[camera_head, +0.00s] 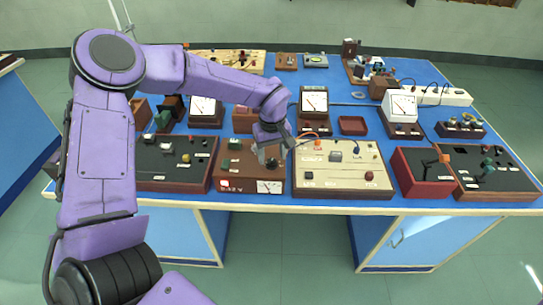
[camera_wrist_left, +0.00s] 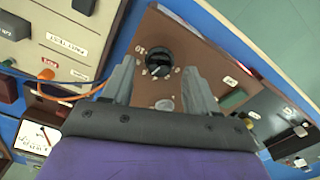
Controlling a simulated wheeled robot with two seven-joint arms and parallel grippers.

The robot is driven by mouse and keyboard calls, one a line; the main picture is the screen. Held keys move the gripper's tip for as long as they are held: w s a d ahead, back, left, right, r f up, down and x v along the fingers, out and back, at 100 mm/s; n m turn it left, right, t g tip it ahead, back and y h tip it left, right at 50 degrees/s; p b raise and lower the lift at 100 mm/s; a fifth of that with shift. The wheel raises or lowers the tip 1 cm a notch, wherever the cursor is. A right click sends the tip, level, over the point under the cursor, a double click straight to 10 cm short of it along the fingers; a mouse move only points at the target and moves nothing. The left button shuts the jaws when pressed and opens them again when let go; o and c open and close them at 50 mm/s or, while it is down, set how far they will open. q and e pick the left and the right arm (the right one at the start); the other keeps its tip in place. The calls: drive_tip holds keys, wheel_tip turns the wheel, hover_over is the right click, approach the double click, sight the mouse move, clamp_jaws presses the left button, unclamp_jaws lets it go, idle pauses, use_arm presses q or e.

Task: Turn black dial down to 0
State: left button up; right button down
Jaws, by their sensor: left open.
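The black dial (camera_wrist_left: 158,62) is a round knob on a brown wooden box. In the left wrist view it lies between and just beyond the two fingers of my left gripper (camera_wrist_left: 160,82), which is open and apart from it as far as I can tell. In the head view the dial (camera_head: 271,163) shows beside the fingertips of my left gripper (camera_head: 272,152), on the brown box (camera_head: 235,170) near the bench's front edge. Small white labels sit around the dial, but its exact setting is too small to read. My right gripper is not in view.
A cream panel (camera_head: 340,188) with terminals stands right of the brown box, and a dark box (camera_head: 165,180) stands left. An orange wire (camera_wrist_left: 75,96) runs near the gripper. Meters, including a white one (camera_head: 314,101), stand behind. The blue bench (camera_head: 350,65) is crowded.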

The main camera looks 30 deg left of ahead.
sight(272, 163)
use_arm(q)
wheel_tip(272, 163, down, 2)
drive_tip(key=shift+w+f, duration=0.1)
drive_tip(key=shift+f, duration=0.05)
drive_tip(key=c, duration=1)
drive_tip(key=shift+c, duration=0.2)
